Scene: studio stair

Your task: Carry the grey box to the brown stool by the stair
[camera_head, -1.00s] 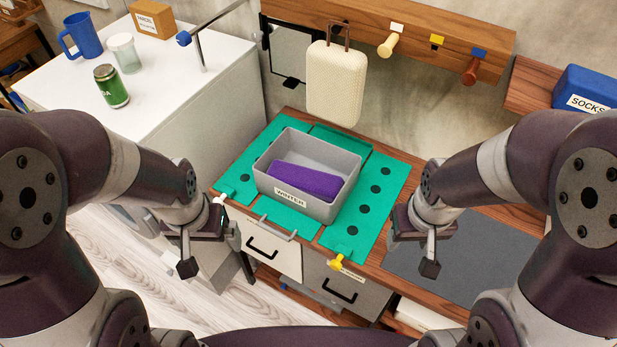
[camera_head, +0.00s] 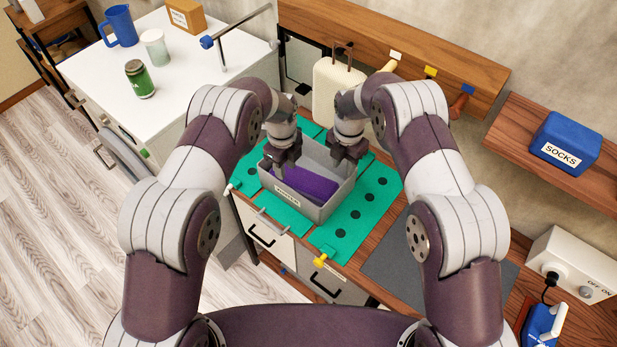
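The grey box (camera_head: 322,210) sits on the green mat (camera_head: 347,231) on the wooden bench. It has a white label on its front and a purple folded item (camera_head: 305,186) inside. My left gripper (camera_head: 279,166) points down at the box's left side, by the rim. My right gripper (camera_head: 338,172) points down over the box's back right part. Both are close to the box, and whether they touch or grip its walls cannot be told. Their finger gaps are hidden by the viewing angle. No brown stool or stair can be made out for certain.
A white cabinet (camera_head: 190,75) with a blue mug (camera_head: 120,27), a green can (camera_head: 140,80) and a cup stands at the left. A cream bag (camera_head: 335,92) hangs behind the box. A blue socks box (camera_head: 566,140) sits on the right shelf. Wooden floor is free at the left.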

